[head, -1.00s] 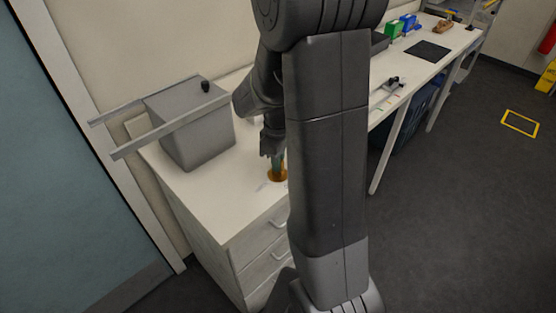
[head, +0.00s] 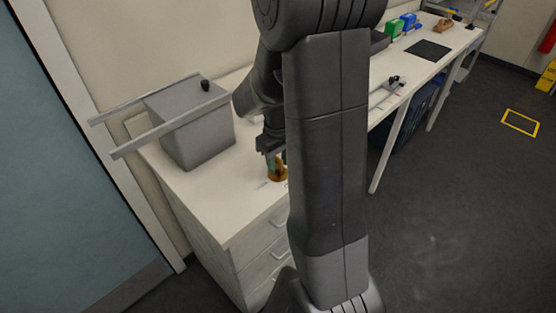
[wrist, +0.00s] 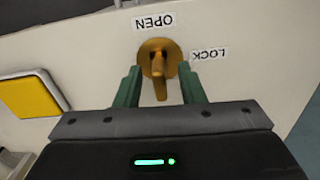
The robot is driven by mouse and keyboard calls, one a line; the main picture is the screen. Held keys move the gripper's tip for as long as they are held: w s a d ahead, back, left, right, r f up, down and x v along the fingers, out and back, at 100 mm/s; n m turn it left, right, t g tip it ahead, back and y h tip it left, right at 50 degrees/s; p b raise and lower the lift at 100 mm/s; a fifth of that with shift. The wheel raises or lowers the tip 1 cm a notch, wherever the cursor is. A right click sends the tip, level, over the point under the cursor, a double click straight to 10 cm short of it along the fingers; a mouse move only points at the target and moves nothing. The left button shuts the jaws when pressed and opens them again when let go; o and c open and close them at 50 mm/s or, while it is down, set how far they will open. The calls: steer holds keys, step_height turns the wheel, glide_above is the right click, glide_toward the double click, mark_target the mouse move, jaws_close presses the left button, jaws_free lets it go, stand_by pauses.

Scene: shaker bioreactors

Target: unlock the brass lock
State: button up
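The brass lock (wrist: 172,58) is a round plate with a lever (wrist: 160,88) on the pale worktop. In the wrist view its lever points down the picture, toward my gripper. My gripper (wrist: 161,84) is open, with one green finger on each side of the lever. The right finger is close to the plate's edge; contact is not clear. In the head view the lock (head: 278,174) is partly hidden under my gripper (head: 273,155).
A grey box (head: 195,130) with two rails stands on the worktop left of the lock. In the wrist view a yellow square pad (wrist: 30,97) lies at left. A long bench (head: 432,28) with several items extends at the back right.

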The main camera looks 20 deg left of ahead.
steer(key=shift+r, duration=0.1)
step_height(320, 180, up, 14)
stand_by(0.5)
steer(key=shift+f, duration=0.2)
step_height(320, 180, down, 14)
steer(key=shift+r, duration=0.15)
steer(key=shift+w+a+n, duration=0.1)
steer(key=shift+n, duration=1.8)
